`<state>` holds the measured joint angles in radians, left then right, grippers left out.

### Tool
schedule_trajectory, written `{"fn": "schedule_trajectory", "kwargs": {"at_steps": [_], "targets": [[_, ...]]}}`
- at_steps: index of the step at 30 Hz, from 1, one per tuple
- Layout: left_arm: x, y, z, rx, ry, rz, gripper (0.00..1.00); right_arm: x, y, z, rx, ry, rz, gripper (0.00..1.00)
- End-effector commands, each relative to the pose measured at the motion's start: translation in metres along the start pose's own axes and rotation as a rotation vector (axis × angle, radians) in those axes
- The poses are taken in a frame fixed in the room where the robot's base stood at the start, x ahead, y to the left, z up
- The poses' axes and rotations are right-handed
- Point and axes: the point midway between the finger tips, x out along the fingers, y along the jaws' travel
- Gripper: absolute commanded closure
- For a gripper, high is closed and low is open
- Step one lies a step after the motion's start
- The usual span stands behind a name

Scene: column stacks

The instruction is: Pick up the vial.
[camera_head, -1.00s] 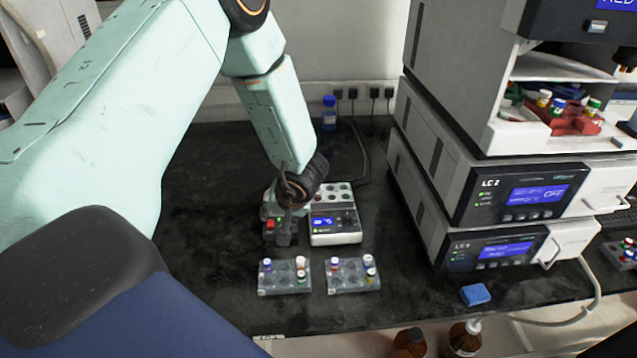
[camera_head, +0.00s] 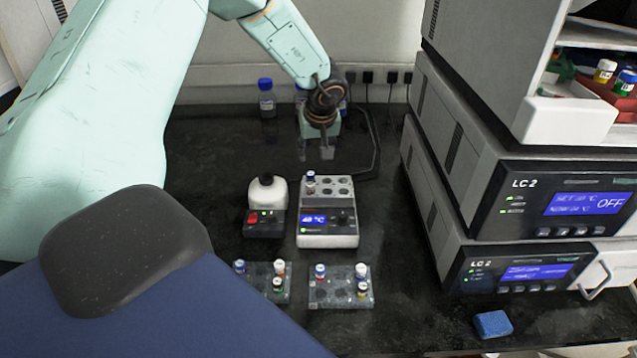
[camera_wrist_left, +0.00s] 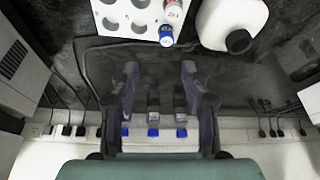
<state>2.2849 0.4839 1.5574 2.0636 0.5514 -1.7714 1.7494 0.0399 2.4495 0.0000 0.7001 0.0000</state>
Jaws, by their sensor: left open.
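A small vial with a blue cap (camera_head: 310,177) stands upright in a back left hole of the white heating block (camera_head: 328,225). In the left wrist view the vial (camera_wrist_left: 167,36) shows at the top, at the edge of the holed block (camera_wrist_left: 112,18). Several other capped vials stand in two clear racks (camera_head: 330,298) in front; the task does not tell which vial is meant. My left gripper (camera_head: 316,152) is open and empty, pointing down behind the block, apart from the vial. In the left wrist view its fingers (camera_wrist_left: 160,80) are spread. My right gripper is not in view.
A small white device (camera_head: 267,192) stands left of the block. Bottles with blue caps (camera_head: 265,98) stand at the back wall, near cables. Stacked LC instruments (camera_head: 520,215) take up the right. A blue sponge (camera_head: 493,324) lies at front right. The bench left of the device is clear.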

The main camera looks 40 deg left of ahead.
Motion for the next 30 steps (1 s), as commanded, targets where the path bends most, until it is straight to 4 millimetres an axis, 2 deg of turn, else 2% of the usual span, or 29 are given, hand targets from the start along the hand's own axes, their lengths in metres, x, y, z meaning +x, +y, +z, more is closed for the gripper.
{"fn": "schedule_trajectory", "kwargs": {"at_steps": [11, 16, 19, 23, 30], "targets": [[0.032, -0.008, 0.009, -0.002, -0.001, 0.0, 0.54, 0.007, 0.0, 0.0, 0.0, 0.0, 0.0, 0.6], [0.057, -0.011, 0.02, 0.0, -0.002, -0.001, 0.54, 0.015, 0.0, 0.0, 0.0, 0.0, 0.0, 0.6], [0.069, -0.01, 0.019, -0.002, -0.001, 0.0, 0.54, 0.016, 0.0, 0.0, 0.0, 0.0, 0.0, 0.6], [0.076, -0.009, 0.017, -0.001, 0.0, 0.0, 0.54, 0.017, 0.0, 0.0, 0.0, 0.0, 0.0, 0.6], [0.076, -0.006, 0.016, -0.001, 0.0, 0.001, 0.54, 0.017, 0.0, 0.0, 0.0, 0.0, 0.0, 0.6]]}}
